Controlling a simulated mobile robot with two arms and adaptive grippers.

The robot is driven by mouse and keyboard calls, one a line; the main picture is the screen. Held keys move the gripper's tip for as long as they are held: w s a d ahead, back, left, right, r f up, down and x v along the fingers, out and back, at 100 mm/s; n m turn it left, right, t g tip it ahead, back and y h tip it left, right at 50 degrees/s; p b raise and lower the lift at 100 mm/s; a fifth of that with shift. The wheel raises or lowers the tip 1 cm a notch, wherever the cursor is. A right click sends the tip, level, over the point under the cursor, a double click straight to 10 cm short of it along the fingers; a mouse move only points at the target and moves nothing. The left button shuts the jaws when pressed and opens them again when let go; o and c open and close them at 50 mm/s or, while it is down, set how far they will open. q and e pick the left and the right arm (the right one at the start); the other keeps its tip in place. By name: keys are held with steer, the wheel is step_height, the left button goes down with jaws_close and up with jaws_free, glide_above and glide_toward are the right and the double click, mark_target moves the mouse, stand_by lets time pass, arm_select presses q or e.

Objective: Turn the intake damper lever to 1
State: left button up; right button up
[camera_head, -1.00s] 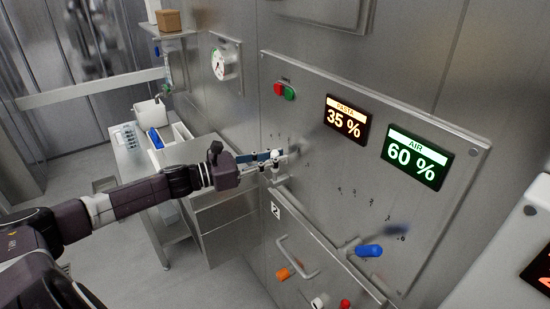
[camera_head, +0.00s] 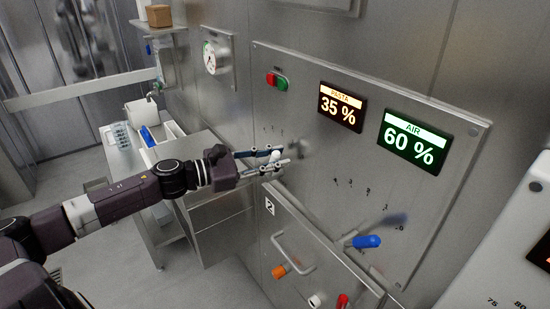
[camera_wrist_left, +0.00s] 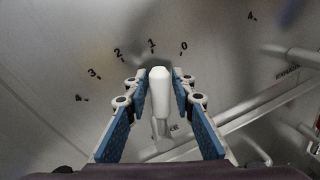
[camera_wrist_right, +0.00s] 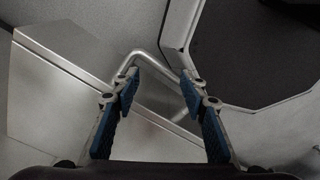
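A lever with a white knob (camera_wrist_left: 160,92) stands out from the steel panel; the knob also shows in the head view (camera_head: 277,154). My left gripper (camera_head: 275,165) is at this lever. In the left wrist view my left gripper (camera_wrist_left: 165,88) is open, with the knob between its fingers and small gaps visible on both sides. A scale from 0 to 4 (camera_wrist_left: 152,46) curves behind it. The knob's tip appears just below the 1, but the slanted view leaves the exact setting unclear. My right gripper (camera_wrist_right: 160,82) is open and empty.
A blue-knobbed lever (camera_head: 367,242) sits lower right on the panel, below the 35 % pasta display (camera_head: 340,106) and 60 % air display (camera_head: 414,142). A bar handle (camera_head: 292,256) and orange knob (camera_head: 279,271) lie below. A metal handle (camera_wrist_right: 150,55) lies beyond my right gripper.

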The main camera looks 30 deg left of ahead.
arm_select(q)
steer(key=shift+o, duration=0.8)
steer(key=shift+v, duration=0.8)
steer(key=v, duration=1)
steer(key=shift+s, duration=0.2)
steer(key=shift+a, duration=0.15)
arm_select(e)
steer(key=shift+a, duration=0.1)
